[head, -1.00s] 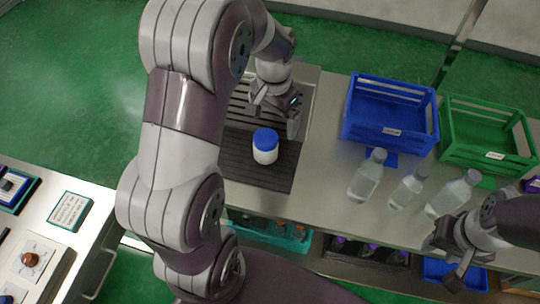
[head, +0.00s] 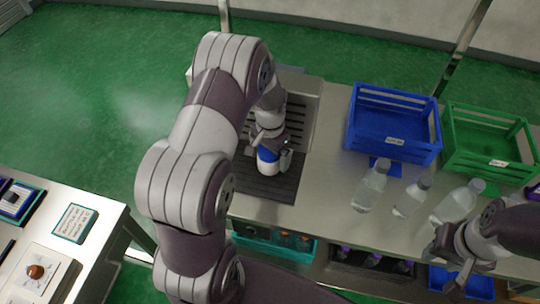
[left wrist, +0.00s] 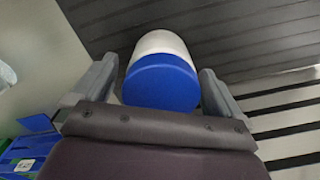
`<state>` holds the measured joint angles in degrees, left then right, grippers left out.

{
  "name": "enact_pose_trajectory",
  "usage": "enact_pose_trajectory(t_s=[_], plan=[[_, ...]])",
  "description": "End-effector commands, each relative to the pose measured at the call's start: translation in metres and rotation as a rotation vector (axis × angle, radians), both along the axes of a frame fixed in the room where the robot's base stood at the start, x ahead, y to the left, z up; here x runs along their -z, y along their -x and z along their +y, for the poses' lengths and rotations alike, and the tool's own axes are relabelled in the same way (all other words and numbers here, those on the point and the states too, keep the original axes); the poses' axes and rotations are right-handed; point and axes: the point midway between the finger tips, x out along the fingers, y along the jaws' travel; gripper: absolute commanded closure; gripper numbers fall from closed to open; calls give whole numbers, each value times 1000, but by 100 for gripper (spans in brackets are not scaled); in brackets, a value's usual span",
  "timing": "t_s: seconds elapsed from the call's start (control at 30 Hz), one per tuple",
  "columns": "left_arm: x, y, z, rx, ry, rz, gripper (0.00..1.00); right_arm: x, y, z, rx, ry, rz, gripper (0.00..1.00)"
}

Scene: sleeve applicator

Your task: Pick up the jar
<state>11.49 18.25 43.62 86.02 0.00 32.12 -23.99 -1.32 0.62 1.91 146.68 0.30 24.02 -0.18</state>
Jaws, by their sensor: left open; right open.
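The jar (head: 267,161) is white with a blue lid and stands on the dark mat (head: 278,189) on the counter. My left gripper (head: 272,150) is at the jar, with its fingers on either side of it. In the left wrist view the jar (left wrist: 161,72) sits between the two open fingers (left wrist: 158,85), with a gap visible on each side. The gripper hides part of the jar in the head view. My right gripper (head: 456,274) is open and empty at the lower right, near the counter's front edge.
Clear bottles (head: 412,194) stand on the counter right of the mat. Behind them are a blue crate (head: 392,151) and a green crate (head: 487,160). A ribbed drain tray (head: 305,112) lies behind the mat. Lower shelves hold a teal bin (head: 270,250).

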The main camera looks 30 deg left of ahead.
Motion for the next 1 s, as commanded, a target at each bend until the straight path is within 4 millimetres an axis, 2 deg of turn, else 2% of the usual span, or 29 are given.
enact_pose_trajectory(t_s=[0.07, 0.27, 0.3, 0.57, 0.9, 1.0], plan=[[0, 0, 0, 0, 0, 0, 0, 0, 0, 0, 0, 0, 0, 57], [0, 0, 0, 0, 0, 0, 62, 0, 0, 0, 0, 0, 0, 57], [0, 0, 0, 0, 0, 0, 65, 0, 0, 0, 0, 0, 0, 57], [-6, -1, 0, 0, 0, -3, 65, 1, 0, 0, 0, 0, 0, 57], [-83, -1, 0, 0, -1, -4, 65, 11, 0, 0, 0, 0, 0, 57], [-96, -1, 0, 0, 0, -3, 65, 11, 0, 0, 0, 0, 0, 57]])
